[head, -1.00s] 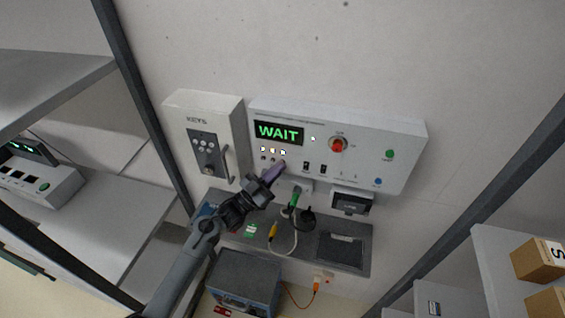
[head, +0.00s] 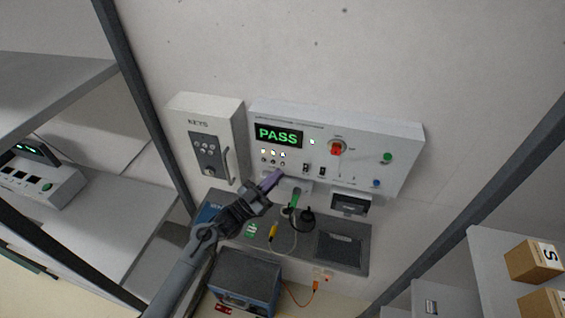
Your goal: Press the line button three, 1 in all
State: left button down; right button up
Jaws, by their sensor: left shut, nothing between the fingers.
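A white control panel (head: 355,128) is mounted on the wall. Its display (head: 279,135) reads PASS in green. Below the display is a row of small lit squares with a row of small round line buttons (head: 273,162) under it. My left gripper (head: 272,178) is shut and empty, its purple-grey fingertips just below and right of the button row, seemingly a little off the panel face. The rightmost line button (head: 282,163) shows above the fingertips. My right gripper is not in view.
A key box (head: 205,140) with a keypad and handle hangs left of the panel. The panel also has a red knob (head: 337,148) and a green button (head: 387,157). Cables and a dark shelf (head: 342,250) lie below. Dark posts stand left and right.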

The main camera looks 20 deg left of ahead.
pick_arm(q)
jog(key=s+p, duration=0.2)
jog(key=s, duration=0.2)
jog(key=shift+s+d+p, duration=0.1)
jog(key=shift+p, duration=0.2)
dwell(0.6)
